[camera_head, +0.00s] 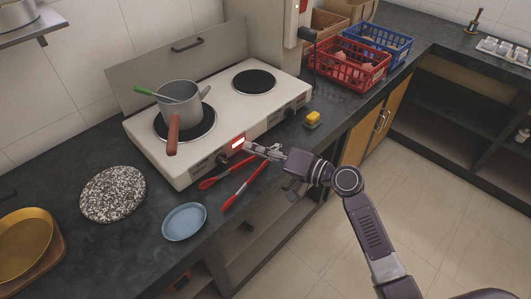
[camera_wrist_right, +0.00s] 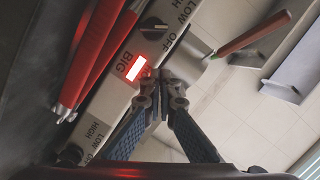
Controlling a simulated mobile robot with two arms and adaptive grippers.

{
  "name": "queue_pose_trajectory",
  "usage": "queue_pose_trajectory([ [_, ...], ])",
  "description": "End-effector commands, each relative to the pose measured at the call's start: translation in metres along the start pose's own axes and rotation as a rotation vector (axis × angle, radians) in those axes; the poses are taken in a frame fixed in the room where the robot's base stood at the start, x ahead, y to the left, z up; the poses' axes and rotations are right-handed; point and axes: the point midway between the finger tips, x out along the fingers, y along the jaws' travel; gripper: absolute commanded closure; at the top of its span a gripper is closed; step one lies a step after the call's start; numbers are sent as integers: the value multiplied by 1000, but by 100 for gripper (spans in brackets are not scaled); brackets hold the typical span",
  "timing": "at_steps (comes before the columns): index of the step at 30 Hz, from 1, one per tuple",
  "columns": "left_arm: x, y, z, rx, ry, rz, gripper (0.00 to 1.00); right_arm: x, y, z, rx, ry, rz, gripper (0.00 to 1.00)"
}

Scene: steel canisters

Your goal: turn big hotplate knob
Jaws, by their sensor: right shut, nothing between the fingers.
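The white hotplate (camera_head: 215,97) stands on the dark counter. Its left plate carries a grey pot (camera_head: 178,108). On its front face, a black knob (camera_wrist_right: 155,24) sits beside the "BIG" label and a lit red display (camera_wrist_right: 136,67). In the head view, the lit display (camera_head: 238,143) is right of that knob (camera_head: 222,158). A second knob (camera_head: 291,112) is further right. My right gripper (camera_head: 252,148) is shut and empty in front of the display; in the wrist view, its fingertips (camera_wrist_right: 162,85) are near the display, apart from the knob. My left gripper is out of view.
Red tongs (camera_head: 240,188) lie on the counter just below the right gripper. A blue plate (camera_head: 184,222) and speckled board (camera_head: 113,194) lie left. The pot's red handle (camera_head: 173,134) juts over the front.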

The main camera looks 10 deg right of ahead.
Motion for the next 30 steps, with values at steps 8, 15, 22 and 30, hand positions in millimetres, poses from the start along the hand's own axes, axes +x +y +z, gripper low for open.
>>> queue_pose_trajectory([
  [8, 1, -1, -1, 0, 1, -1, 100, 37, 0, 21, 4, -2, 0, 100],
  [15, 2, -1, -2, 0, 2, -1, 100, 41, 0, 39, 0, -1, 1, 100],
  [22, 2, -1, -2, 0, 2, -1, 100, 41, 0, 40, -1, -1, 1, 100],
  [30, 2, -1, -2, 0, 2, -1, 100, 41, 0, 40, -14, 0, 4, 100],
])
